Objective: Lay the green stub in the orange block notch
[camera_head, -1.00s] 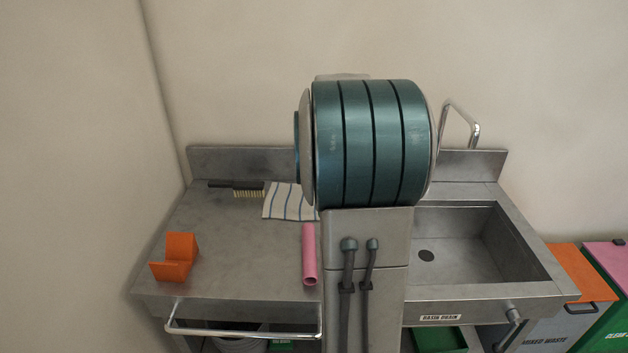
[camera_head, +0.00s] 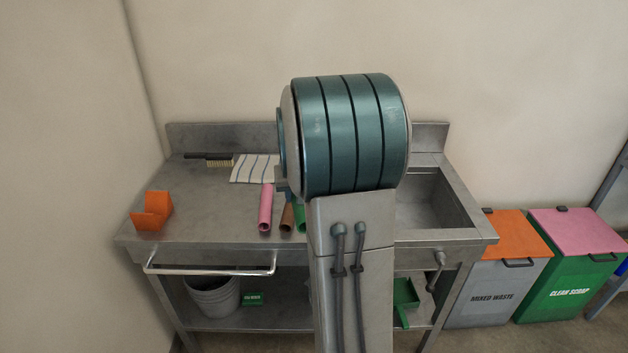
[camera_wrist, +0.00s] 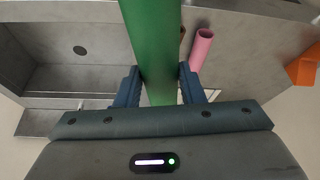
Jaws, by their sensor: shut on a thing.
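The green stub (camera_wrist: 148,35) lies between the two blue fingers of my gripper (camera_wrist: 158,74) in the wrist view, and the jaws are shut on it. In the head view only a strip of the green stub (camera_head: 300,217) shows beside my arm, which hides most of my gripper. I cannot tell whether the stub is clear of the bench. The orange block (camera_head: 152,213) sits at the left front of the bench, its notch facing up and empty. It also shows at the right edge of the wrist view (camera_wrist: 303,69).
A pink stub (camera_head: 265,208) and a brown stub (camera_head: 286,217) lie just left of the green one. A striped cloth (camera_head: 252,169) and a brush (camera_head: 217,161) lie behind. The sink (camera_head: 430,205) is on the right. The bench between block and pink stub is clear.

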